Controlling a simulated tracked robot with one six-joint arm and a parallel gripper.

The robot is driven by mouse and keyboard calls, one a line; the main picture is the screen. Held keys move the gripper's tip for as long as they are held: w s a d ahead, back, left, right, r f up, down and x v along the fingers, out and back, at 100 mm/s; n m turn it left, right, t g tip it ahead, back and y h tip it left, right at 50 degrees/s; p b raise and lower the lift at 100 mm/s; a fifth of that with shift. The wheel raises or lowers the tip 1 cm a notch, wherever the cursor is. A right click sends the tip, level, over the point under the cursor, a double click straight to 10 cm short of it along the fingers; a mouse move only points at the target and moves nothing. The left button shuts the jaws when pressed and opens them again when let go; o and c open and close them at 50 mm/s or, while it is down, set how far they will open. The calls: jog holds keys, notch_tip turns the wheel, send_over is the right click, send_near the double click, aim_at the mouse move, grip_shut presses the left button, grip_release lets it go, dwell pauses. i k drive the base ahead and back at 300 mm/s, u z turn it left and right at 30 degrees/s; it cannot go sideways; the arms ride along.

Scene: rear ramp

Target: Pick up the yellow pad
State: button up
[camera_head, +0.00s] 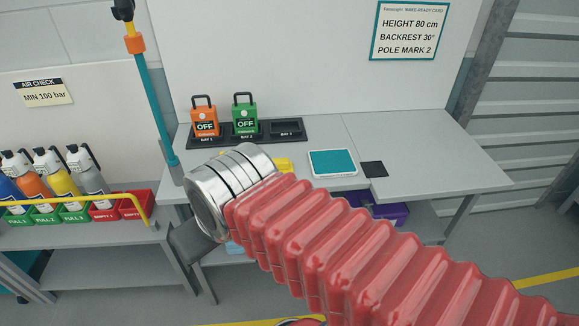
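A small piece of yellow (284,164) shows on the grey table just above my red ribbed arm. It looks like part of the yellow pad, but the silver end and the red sleeve of my arm cover the rest, so I cannot tell its full shape. My arm reaches from the lower right to the table's left front. A dark grey part (190,241) sits below its silver end; it may be my gripper, but I cannot make out two fingers or anything held.
On the table (440,165) are a white-framed teal pad (333,162), a black square (374,169) and a black tray (286,128) with orange (204,117) and green (245,115) OFF tags. A teal pole (155,105) stands left. Bottles (55,175) fill a left rack. Purple box (390,213) lies below.

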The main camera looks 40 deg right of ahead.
aim_at(283, 165)
jog(key=z, duration=0.2)
jog(key=i, duration=1)
jog(key=z, duration=0.05)
